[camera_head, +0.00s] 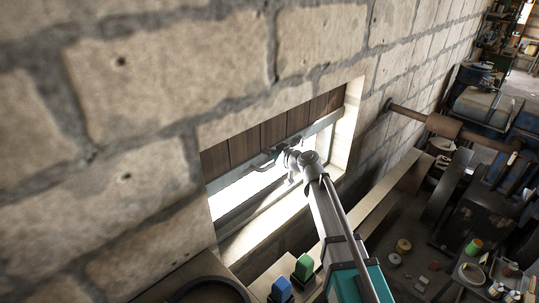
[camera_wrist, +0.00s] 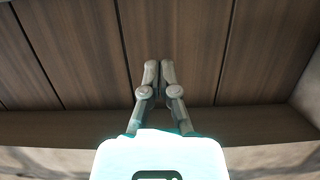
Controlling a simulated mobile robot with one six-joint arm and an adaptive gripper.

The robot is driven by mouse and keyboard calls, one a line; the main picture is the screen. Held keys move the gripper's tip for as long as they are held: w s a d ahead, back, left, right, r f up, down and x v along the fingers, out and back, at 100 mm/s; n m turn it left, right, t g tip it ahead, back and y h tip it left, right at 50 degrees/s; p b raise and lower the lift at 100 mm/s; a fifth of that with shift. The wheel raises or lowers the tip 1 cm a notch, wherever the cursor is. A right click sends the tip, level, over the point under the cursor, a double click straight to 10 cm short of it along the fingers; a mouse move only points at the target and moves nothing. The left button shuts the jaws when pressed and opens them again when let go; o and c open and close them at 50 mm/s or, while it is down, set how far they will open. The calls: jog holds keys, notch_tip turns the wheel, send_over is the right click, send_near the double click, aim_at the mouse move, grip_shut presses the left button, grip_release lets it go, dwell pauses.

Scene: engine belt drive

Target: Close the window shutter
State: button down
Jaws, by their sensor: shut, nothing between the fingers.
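The window shutter (camera_head: 255,138) is made of brown vertical planks. It covers the upper part of the window opening in the head view, with a pale metal bar (camera_head: 322,124) along its lower edge. Bright light comes through the open gap below the bar. My gripper (camera_head: 268,160) is at the window, close to the bar; whether it touches is unclear. In the wrist view the shutter planks (camera_wrist: 180,35) fill the background. My gripper (camera_wrist: 159,66) is shut and empty there, its fingertips together in front of the planks. My arm hides part of the bar and gap.
A stone block wall (camera_head: 160,60) surrounds the window. A rusty cylinder on a shaft (camera_head: 445,127) stands to the right. Blue (camera_head: 282,288) and green (camera_head: 304,264) blocks sit below the window beside my arm. Machinery and loose items crowd the right side.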

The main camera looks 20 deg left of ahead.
aim_at(250, 147)
jog(key=b+x, duration=0.1)
jog(key=x, duration=0.4)
jog(key=f+b+x, duration=0.1)
jog(key=x, duration=0.1)
jog(key=shift+a+b, duration=0.3)
jog(key=shift+b, duration=0.05)
jog(key=shift+f+b, duration=1.45)
jog(key=shift+f, duration=0.1)
jog(key=shift+f, duration=0.1)
notch_tip(250, 147, down, 10)
jog(key=b, duration=1)
jog(key=shift+r, duration=0.25)
notch_tip(250, 147, up, 13)
jog(key=p, duration=1.4)
jog(key=shift+r, duration=0.25)
jog(key=p+v, duration=0.3)
jog(key=v, duration=0.7)
jog(key=s+d+f+m+g+h+b, duration=0.1)
jog(key=d+f+m+h+b, duration=0.1)
jog(key=d+f, duration=0.4)
jog(key=s+d+f+m+g+h+b, duration=0.1)
jog(key=d+f+b, duration=0.4)
jog(key=d, duration=0.5)
jog(key=s+d+f+m+h+b, duration=0.2)
jog(key=s+d+f+h+b, duration=0.1)
jog(key=d+f, duration=0.6)
jog(key=shift+m+g+h, duration=0.3)
jog(key=shift+g+h, duration=0.1)
jog(key=shift+h, duration=0.2)
